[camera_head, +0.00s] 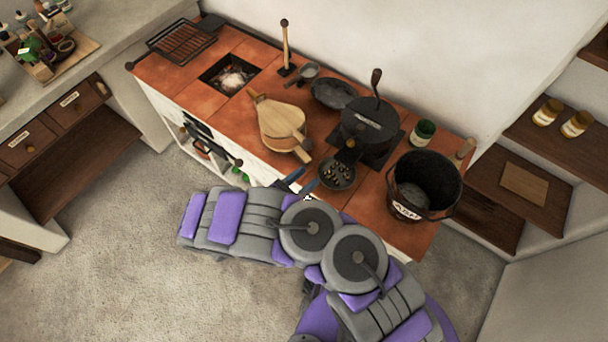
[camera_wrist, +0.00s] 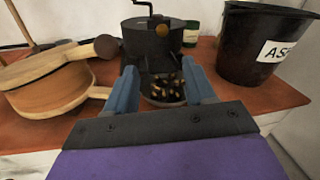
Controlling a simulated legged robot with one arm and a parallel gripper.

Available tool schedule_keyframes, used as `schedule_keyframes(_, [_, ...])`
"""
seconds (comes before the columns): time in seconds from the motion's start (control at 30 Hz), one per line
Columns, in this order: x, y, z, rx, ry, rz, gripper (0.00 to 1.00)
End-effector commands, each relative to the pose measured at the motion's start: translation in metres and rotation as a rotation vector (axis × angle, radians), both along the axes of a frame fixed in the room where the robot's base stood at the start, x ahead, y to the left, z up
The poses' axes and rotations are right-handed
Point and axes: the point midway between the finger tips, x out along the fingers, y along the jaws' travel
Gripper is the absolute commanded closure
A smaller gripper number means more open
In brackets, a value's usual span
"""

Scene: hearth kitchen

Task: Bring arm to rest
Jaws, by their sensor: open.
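My gripper (camera_head: 308,180) is at the front edge of the tiled stove top, with my purple and grey arm folded out in front of the stove. In the wrist view my gripper (camera_wrist: 160,66) shows two blue fingers spread apart with nothing held between them. A small dark pan (camera_head: 335,173) of brown pieces sits on the stove top just past the fingertips. The pan also shows between the fingers in the wrist view (camera_wrist: 160,101). Whether the fingers touch the pan is unclear.
Wooden bellows (camera_head: 282,128) lie to the left of the pan. A black cranked pot (camera_head: 370,122) stands behind it, and a labelled ash bucket (camera_head: 425,190) stands to the right. An open ember pit (camera_head: 230,75) is further left. The floor (camera_head: 110,260) is clear.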

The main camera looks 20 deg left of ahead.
Motion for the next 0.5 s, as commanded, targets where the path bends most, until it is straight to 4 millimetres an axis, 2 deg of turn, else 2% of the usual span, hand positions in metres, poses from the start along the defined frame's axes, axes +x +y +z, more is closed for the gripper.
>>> schedule_keyframes(0.33, [0.002,-0.002,0.003,0.006,-0.004,-0.010,0.46])
schedule_keyframes(0.43, [0.012,-0.014,0.018,0.026,-0.026,-0.060,0.46])
schedule_keyframes(0.5, [0.023,-0.029,0.037,0.056,-0.054,-0.124,0.46])
